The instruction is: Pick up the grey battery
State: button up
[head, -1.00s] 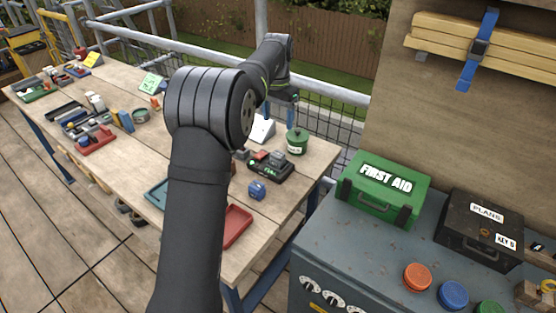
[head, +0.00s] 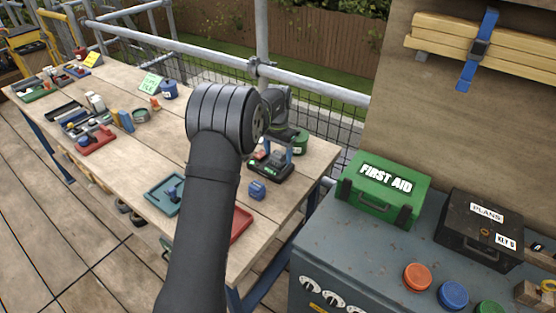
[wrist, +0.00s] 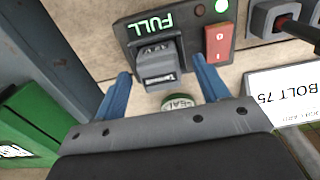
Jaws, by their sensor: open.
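The grey battery (wrist: 157,66) sits in a black charger (wrist: 132,35) marked FULL, with a lit green lamp and a red switch. My gripper (wrist: 161,70) is open, with one blue finger on each side of the battery in the wrist view. I see no contact, and I cannot tell how far the fingertips are above it. In the head view the charger (head: 272,172) stands on the wooden table, and my gripper (head: 277,148) hangs over it, partly hiding the battery.
A blue block (head: 257,190) lies in front of the charger. A green pot (head: 300,142) stands close behind it. A white card reading BOLT 75 (wrist: 284,97) is near my right finger. A teal tray (head: 163,193) and a red tray (head: 240,223) lie nearer the front.

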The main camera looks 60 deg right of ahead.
jog(key=shift+f, duration=0.65)
jog(key=shift+c, duration=0.5)
jog(key=shift+r, duration=0.1)
jog(key=c, duration=1.2)
